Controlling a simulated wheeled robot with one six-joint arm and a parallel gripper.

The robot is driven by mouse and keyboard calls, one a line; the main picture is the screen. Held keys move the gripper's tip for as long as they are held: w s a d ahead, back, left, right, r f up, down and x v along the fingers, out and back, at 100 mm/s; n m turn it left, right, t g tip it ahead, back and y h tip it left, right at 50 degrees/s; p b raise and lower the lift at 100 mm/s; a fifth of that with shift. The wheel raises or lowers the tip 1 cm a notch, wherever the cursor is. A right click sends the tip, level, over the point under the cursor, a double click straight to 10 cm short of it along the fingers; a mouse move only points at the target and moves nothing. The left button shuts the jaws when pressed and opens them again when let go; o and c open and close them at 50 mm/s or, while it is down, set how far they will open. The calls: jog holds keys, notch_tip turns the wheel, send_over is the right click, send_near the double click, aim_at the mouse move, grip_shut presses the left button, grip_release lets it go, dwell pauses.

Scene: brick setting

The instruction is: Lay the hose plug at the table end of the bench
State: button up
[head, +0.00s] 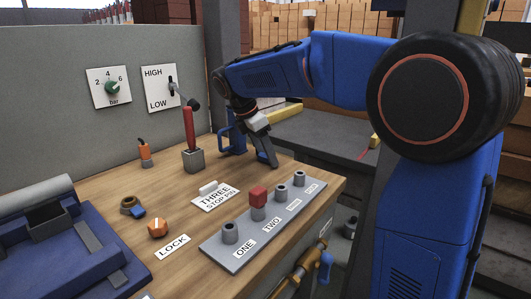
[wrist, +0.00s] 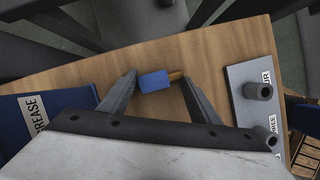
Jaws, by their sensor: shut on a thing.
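The hose plug (wrist: 154,81), a blue block with a brass-coloured end, lies between the fingers of my gripper (wrist: 158,79) in the wrist view. The fingers are shut on it, one at each end. In the head view my gripper (head: 268,157) points down, low over the far end of the wooden bench (head: 300,170); the plug is hidden there. In the wrist view the plug is over bare wood of the bench (wrist: 210,60), near its end edge. I cannot tell whether it touches the wood.
The grey rack (head: 225,255) of numbered posts, one with a red cap (head: 258,195), lies along the front edge. A red lever (head: 189,125) stands left of my gripper. A dark grey table (head: 325,135) adjoins beyond the bench.

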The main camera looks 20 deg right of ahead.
jog(key=o, duration=1.2)
jog(key=v, duration=1.2)
jog(key=shift+r, duration=0.1)
jog(key=shift+s, duration=0.1)
